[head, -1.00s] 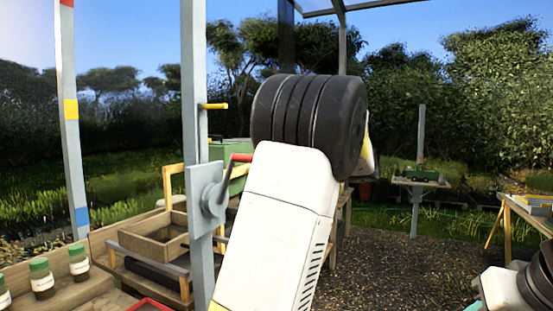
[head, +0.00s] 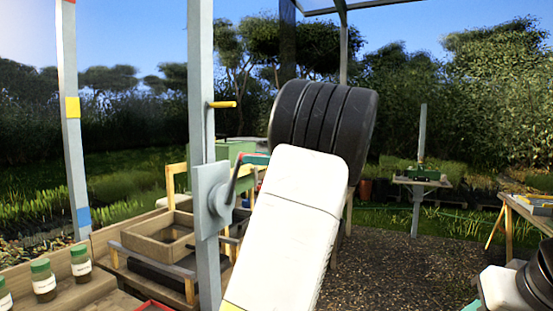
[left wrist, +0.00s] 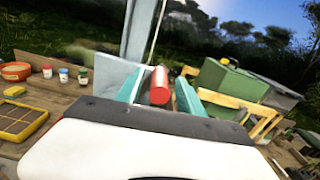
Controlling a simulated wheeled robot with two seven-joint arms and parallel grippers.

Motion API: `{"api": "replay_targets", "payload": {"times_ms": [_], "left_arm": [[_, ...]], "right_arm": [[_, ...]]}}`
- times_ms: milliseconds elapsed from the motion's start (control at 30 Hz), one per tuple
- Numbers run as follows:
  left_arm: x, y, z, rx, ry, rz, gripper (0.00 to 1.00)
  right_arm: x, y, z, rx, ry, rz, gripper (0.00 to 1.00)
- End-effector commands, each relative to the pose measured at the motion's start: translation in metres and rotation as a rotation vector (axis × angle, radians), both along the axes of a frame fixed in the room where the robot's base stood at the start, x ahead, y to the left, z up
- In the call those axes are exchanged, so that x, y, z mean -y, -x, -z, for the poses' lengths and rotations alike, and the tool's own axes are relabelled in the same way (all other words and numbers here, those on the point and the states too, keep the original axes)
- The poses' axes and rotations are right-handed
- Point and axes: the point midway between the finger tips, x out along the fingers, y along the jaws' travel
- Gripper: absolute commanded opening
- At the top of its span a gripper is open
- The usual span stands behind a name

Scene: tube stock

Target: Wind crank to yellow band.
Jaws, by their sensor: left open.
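The crank (head: 216,198) is mounted on a grey post, with its dark arm angled up and to the right. Its red handle (left wrist: 159,87) shows between the teal fingers of my left gripper (left wrist: 161,77) in the left wrist view. The fingers are apart, one on each side of the handle; I cannot tell whether they touch it. The yellow band (head: 72,107) is on a separate pole at the left, between a red band and a blue band (head: 83,216). Part of my right gripper (head: 472,305) shows at the lower right edge.
A yellow peg (head: 222,104) sticks out of the crank post (head: 201,70) above the crank. A wooden box (head: 150,246) and several green-lidded jars (head: 81,264) are on the bench at left. A green box (left wrist: 228,80) stands beyond the gripper.

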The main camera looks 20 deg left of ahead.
Motion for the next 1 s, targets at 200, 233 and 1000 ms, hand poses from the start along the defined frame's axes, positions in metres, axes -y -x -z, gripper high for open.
{"api": "replay_targets", "payload": {"times_ms": [200, 233, 1000], "left_arm": [[-0.0107, -0.0007, 0.0000, 0.000, 0.000, 0.000, 0.45], [-0.0108, -0.0007, 0.0000, 0.000, 0.000, 0.001, 0.45], [-0.0103, -0.0009, -0.0001, 0.001, 0.001, 0.001, 0.00]], "right_arm": [[0.0000, 0.0000, 0.0000, 0.000, 0.000, 0.000, 0.36], [0.0000, 0.0000, 0.0000, 0.000, 0.000, 0.000, 0.36], [0.0000, 0.0000, 0.0000, 0.000, 0.000, 0.000, 0.36]]}}
